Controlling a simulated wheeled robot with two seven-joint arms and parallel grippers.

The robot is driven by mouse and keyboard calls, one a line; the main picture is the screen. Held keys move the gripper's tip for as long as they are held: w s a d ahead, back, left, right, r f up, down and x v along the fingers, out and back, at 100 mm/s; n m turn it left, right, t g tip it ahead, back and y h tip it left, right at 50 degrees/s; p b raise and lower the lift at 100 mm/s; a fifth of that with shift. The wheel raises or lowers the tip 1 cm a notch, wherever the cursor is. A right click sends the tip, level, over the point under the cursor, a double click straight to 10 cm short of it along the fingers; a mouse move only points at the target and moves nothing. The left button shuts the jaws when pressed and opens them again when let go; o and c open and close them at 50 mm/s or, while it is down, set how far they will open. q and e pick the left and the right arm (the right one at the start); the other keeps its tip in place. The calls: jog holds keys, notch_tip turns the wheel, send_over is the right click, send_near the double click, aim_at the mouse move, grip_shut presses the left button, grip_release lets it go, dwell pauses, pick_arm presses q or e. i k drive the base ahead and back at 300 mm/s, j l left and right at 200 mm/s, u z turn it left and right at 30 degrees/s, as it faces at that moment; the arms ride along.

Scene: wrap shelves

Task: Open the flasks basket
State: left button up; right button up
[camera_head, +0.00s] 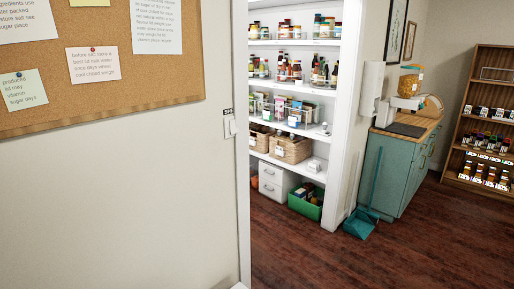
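I cannot tell which container is the flasks basket. Through the doorway, a wicker basket (291,149) with a white label stands on a lower pantry shelf, and a second wicker basket (261,138) is to its left. Wire baskets (298,116) holding bottles and packets stand on the shelf above. More bottles and jars in racks fill the upper shelves (295,91). All of these are small and far off, and their contents are hard to make out. Neither of my grippers is in view.
A wall with a corkboard (100,60) fills the left and hides part of the pantry. A teal cabinet (395,178), dustpan (359,224) and wooden rack (462,150) stand right. Open floor (350,262) lies in front.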

aim_at(261, 143)
jog(key=i+l+z, duration=0.35)
jog(key=i+l, duration=0.15)
jog(key=l, duration=0.15)
jog(key=i+l+z, duration=0.4)
jog(key=i+l, duration=0.15)
jog(key=i, duration=0.35)
jog(key=i+l+u, duration=0.15)
jog(key=i, duration=0.35)
jog(key=i+l, duration=0.25)
jog(key=i, duration=0.2)
jog(key=i+l+u, duration=0.15)
jog(key=i, duration=0.35)
jog(key=i+j+u, duration=0.25)
jog(key=i+u, duration=0.15)
jog(key=i+j+u, duration=0.1)
jog(key=i+u, duration=0.25)
jog(key=i, duration=0.15)
jog(key=i+u, duration=0.4)
jog(key=i+l+u, duration=0.2)
jog(key=i+u, duration=0.2)
jog(key=i+j+z, duration=0.4)
jog(key=i, duration=0.3)
jog(key=i+j+z, duration=0.4)
jog(key=i, duration=0.3)
jog(key=i+j+z, duration=0.45)
jog(key=i+j, duration=0.15)
jog(key=j, duration=0.1)
